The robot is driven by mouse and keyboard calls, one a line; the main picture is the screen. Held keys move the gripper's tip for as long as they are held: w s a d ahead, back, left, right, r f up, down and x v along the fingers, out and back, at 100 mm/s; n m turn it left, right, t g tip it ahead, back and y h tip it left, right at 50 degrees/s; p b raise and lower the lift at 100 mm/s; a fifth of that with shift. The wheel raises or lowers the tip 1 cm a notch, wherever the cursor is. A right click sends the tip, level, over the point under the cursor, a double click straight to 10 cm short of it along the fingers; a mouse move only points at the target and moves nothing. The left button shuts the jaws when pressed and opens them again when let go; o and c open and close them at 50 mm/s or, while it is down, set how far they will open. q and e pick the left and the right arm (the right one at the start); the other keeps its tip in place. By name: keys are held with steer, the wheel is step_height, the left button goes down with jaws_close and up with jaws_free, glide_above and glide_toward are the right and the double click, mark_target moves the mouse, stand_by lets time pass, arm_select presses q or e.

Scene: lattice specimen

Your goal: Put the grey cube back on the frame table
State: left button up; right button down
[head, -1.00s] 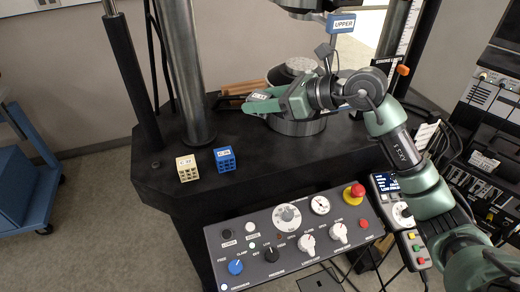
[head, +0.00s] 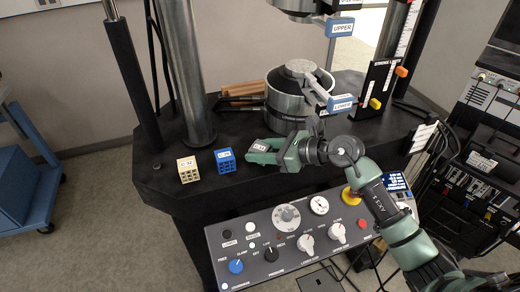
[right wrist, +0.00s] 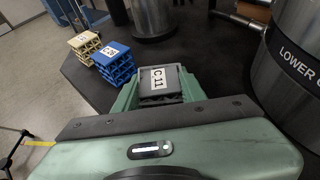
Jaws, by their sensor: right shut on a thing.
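The grey cube (right wrist: 160,84), labelled C 11, is between the jaws of my right gripper (right wrist: 155,95). In the head view the right gripper (head: 268,155) is over the front part of the black frame table (head: 185,215), right of the blue cube (head: 225,161). The grey cube shows there mostly as its white label (head: 259,147). I cannot tell whether its underside touches the table. My left gripper is not in view.
A cream cube (head: 188,170) stands left of the blue one on the table; both show in the right wrist view. Behind are a steel column (head: 183,70) and the lower platen (head: 300,90). A control panel (head: 290,235) lies in front. Table between the cubes and platen is clear.

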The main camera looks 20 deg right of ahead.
steer(key=c, duration=0.8)
jaws_free()
steer(key=shift+c, duration=0.2)
steer(key=shift+r, duration=0.1)
steer(key=b+v, duration=0.2)
steer(key=v, duration=1)
steer(key=shift+b, duration=0.35)
steer(key=shift+a, duration=0.1)
steer(key=shift+s, duration=0.1)
